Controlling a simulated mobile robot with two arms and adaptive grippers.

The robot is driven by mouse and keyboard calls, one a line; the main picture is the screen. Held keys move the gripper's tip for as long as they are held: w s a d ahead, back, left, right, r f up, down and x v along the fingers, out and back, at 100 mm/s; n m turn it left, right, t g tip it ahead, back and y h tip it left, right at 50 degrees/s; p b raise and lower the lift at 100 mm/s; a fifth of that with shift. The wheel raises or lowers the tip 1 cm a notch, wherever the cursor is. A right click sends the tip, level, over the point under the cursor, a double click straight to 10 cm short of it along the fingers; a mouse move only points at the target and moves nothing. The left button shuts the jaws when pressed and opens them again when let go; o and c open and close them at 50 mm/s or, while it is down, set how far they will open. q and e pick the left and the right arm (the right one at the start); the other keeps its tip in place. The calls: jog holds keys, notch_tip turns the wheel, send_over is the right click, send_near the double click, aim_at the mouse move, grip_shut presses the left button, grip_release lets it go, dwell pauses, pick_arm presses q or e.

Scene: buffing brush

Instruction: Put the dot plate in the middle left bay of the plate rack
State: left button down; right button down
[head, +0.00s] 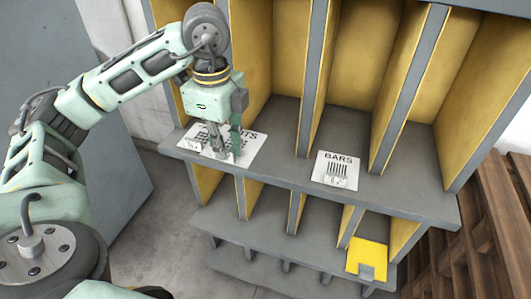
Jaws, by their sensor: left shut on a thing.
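The dot plate (251,151) is a white plate with dark dots and lettering ending in "TS". It is at the left front of the plate rack's (280,110) middle shelf, by the front edge. My left gripper (221,153) points down over the plate and is shut on it; the fingers hide part of its dots and lettering. I cannot tell whether the plate touches the shelf. The rack is grey with yellow-faced upright dividers that form bays above and below this shelf. My right gripper is not in view.
A white plate marked "BARS" (336,170) sits on the same shelf, right of the dot plate. A yellow plate (366,258) with a notch is lower right. Brown slatted wood (490,215) stands at the right. Several bays look empty. Grey floor (165,215) is clear at the left.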

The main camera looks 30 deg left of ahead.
aim_at(260, 134)
pick_arm(q)
jog(key=shift+w, duration=0.15)
jog(key=shift+n, duration=0.3)
jog(key=w+f+p, duration=0.1)
jog(key=w+f, duration=0.1)
jog(key=w, duration=0.1)
jog(key=w+d+f+p, duration=0.1)
jog(key=w+f, duration=0.1)
jog(key=w, duration=0.2)
jog(key=w+f+p, duration=0.1)
jog(key=w+f, duration=0.1)
jog(key=w, duration=0.2)
jog(key=shift+w+d+f+p, duration=0.1)
jog(key=shift+d+f+p, duration=0.2)
jog(key=shift+d+f, duration=0.1)
notch_tip(260, 134, down, 3)
jog(key=shift+r+p, duration=0.1)
jog(key=shift+p, duration=0.6)
jog(key=shift+f, duration=0.6)
jog(key=shift+f, duration=0.1)
jog(key=c, duration=1.8)
grip_release()
jog(key=shift+c, duration=0.2)
